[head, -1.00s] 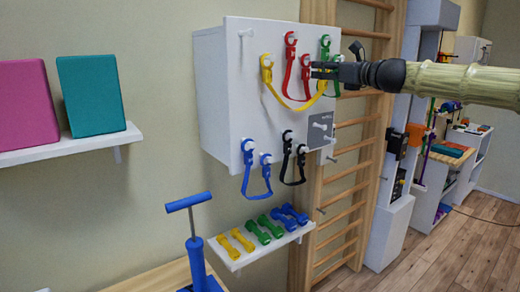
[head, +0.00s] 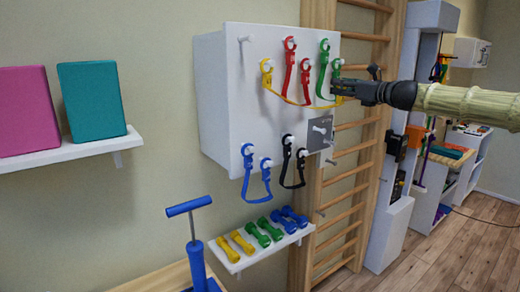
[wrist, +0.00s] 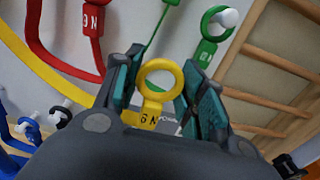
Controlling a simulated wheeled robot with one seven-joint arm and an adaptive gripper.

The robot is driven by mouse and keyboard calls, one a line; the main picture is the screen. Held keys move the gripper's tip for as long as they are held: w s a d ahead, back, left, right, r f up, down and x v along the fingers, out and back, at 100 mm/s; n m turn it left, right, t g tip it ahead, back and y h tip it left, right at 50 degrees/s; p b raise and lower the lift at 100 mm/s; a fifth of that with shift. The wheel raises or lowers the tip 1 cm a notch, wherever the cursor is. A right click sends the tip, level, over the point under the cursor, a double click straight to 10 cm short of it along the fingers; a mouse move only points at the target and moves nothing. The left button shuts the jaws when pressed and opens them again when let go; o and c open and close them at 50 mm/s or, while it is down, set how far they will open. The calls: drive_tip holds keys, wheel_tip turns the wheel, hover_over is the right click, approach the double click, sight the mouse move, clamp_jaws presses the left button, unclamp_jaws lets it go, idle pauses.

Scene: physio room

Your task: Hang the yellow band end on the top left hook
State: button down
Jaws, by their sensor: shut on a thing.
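The yellow band hangs by one end from a hook on the white board, where its yellow tab (head: 267,76) shows in the head view. The strap runs right, in front of the red band, to my gripper (head: 336,90). In the wrist view, my gripper (wrist: 160,82) is shut on the other yellow band end (wrist: 150,113), a ring with a tab between the fingers. The ring sticks out past the grip, off any hook. The top left hook (head: 245,39) is a bare peg at the board's upper left, well left of my gripper.
A red band (head: 289,62) and a green band (head: 323,62) hang close by, the green one partly behind my gripper. Blue (head: 248,160) and black (head: 286,150) bands hang below. A dumbbell shelf (head: 236,262) is under the board. The wall bars (head: 350,150) stand to the right.

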drive_tip(key=shift+w+d+f, duration=0.15)
drive_tip(key=shift+w+d, duration=0.1)
drive_tip(key=shift+d, duration=0.1)
drive_tip(key=w+d+f+p, duration=0.5)
drive_tip(key=w+d+f, duration=0.2)
drive_tip(key=d, duration=0.6)
drive_tip(key=w, duration=0.2)
drive_tip(key=shift+w+d, duration=0.3)
drive_tip(key=shift+w, duration=0.1)
idle(0.6)
drive_tip(key=p+x, duration=0.4)
drive_tip(key=x, duration=0.8)
drive_tip(key=shift+w+a+p, duration=0.15)
drive_tip(key=shift+w+p, duration=0.05)
drive_tip(key=shift+p, duration=0.2)
idle(1.0)
drive_tip(key=shift+w+a, duration=0.4)
drive_tip(key=shift+w, duration=0.1)
idle(0.5)
